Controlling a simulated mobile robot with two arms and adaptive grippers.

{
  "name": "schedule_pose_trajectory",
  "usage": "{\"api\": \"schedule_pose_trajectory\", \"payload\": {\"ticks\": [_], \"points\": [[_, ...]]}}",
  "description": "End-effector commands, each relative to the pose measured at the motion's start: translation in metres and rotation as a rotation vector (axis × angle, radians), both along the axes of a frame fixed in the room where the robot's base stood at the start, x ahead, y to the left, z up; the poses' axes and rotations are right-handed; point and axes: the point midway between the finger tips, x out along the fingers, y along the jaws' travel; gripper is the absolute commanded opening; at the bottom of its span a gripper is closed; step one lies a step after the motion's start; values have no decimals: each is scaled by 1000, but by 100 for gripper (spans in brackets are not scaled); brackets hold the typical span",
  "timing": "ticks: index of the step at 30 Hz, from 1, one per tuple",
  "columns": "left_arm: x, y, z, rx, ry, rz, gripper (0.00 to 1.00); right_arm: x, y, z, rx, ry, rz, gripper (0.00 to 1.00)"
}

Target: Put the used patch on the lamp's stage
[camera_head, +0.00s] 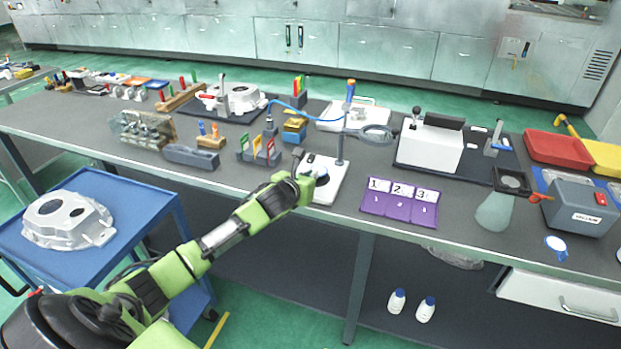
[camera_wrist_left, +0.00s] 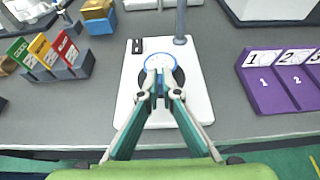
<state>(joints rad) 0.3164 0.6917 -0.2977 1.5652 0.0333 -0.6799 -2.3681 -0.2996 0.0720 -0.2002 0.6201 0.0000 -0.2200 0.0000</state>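The lamp's white base plate (camera_head: 324,190) stands near the front edge of the table, with a grey post (camera_head: 340,149) at its back right. It also shows in the left wrist view (camera_wrist_left: 192,108). A round white disc with a blue rim (camera_wrist_left: 162,62) lies at or just above the plate; I cannot tell whether it is the used patch or the stage. My left gripper (camera_wrist_left: 160,76) is over this disc, its fingertips close together and overlapping it in view. Whether they grip it is unclear. My right gripper is not in view.
A purple board numbered 1, 2, 3 (camera_head: 400,208) lies right of the lamp. A ring-shaped magnifier (camera_head: 376,134) is behind it. Coloured cards in a grey holder (camera_head: 259,155) stand left. A blue-and-white round item (camera_head: 556,246) lies far right. A blue cart (camera_head: 150,206) is at left.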

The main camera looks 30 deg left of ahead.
Motion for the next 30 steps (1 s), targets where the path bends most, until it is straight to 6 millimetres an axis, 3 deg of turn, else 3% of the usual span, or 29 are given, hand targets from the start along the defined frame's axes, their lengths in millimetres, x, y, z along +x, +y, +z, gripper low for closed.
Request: {"api": "schedule_pose_trajectory", "payload": {"ticks": [3,15,17,18,30], "points": [[0,0,-11,-2,-1,1,0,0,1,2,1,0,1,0],[0,0,-15,2,-2,1,0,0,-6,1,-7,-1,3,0],[0,0,-15,1,-3,1,17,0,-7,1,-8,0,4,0],[0,0,-15,1,-3,1,21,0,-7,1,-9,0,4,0],[0,0,-9,-1,-3,-1,21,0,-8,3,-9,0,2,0]]}}
